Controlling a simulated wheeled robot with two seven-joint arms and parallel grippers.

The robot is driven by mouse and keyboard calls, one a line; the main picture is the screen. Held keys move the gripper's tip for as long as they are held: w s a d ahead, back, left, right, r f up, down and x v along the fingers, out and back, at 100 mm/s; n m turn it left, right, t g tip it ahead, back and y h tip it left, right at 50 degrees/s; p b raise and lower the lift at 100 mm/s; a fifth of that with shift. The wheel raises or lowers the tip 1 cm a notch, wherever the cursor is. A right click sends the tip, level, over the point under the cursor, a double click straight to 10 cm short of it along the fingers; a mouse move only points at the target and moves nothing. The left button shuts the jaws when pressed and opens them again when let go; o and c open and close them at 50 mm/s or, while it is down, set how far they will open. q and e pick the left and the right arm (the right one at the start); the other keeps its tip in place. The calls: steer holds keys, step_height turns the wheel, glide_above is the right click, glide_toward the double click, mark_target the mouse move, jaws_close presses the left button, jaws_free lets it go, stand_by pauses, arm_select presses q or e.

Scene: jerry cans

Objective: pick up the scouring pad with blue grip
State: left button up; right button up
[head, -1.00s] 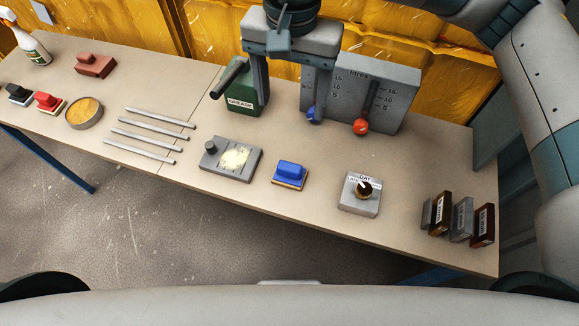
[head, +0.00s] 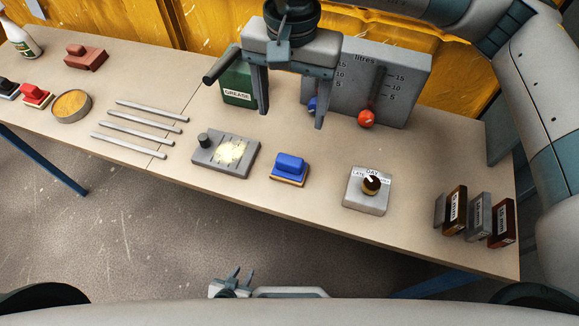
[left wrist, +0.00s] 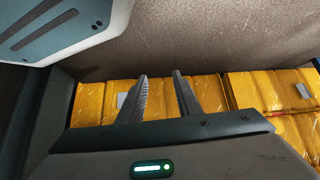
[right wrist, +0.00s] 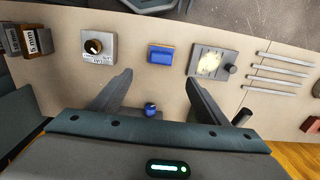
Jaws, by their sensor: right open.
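The scouring pad with blue grip (head: 289,168) lies flat on the bench near its front edge, between a grey block with a black knob and a dial box. It also shows in the right wrist view (right wrist: 160,54), ahead of the fingertips. My right gripper (head: 291,119) is open and empty above the bench, behind the pad and apart from it. Its spread fingers (right wrist: 160,76) show in the right wrist view. My left gripper (head: 241,273) is low at the bottom of the head view, away from the bench. Its fingers are apart and empty in the left wrist view (left wrist: 159,74).
A grey knob block (head: 226,153) lies left of the pad, a dial box (head: 367,191) right. Behind stand a green grease can (head: 237,86) and a litre gauge panel (head: 410,80). Several rods (head: 140,131) and a red-gripped pad (head: 36,95) lie left.

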arm_select(q)
steer(key=shift+s, duration=0.1)
arm_select(e)
steer(key=shift+f, duration=0.1)
arm_select(q)
steer(key=s+a+f+g+p, duration=0.1)
steer(key=s+a+f+p, duration=0.1)
steer(key=s, duration=0.3)
steer(key=s+a+f+g+y+p, duration=0.1)
steer(key=s+a+f+g, duration=0.1)
steer(key=s, duration=0.4)
steer(key=shift+a+f+g+p, duration=0.15)
steer(key=shift+a+g+p, duration=0.15)
steer(key=shift+a+p, duration=0.05)
arm_select(e)
glide_above(290, 159)
step_height(290, 159, down, 12)
steer(key=shift+s+d, duration=0.1)
arm_select(q)
steer(key=shift+s, duration=0.15)
arm_select(e)
steer(key=shift+f, duration=0.15)
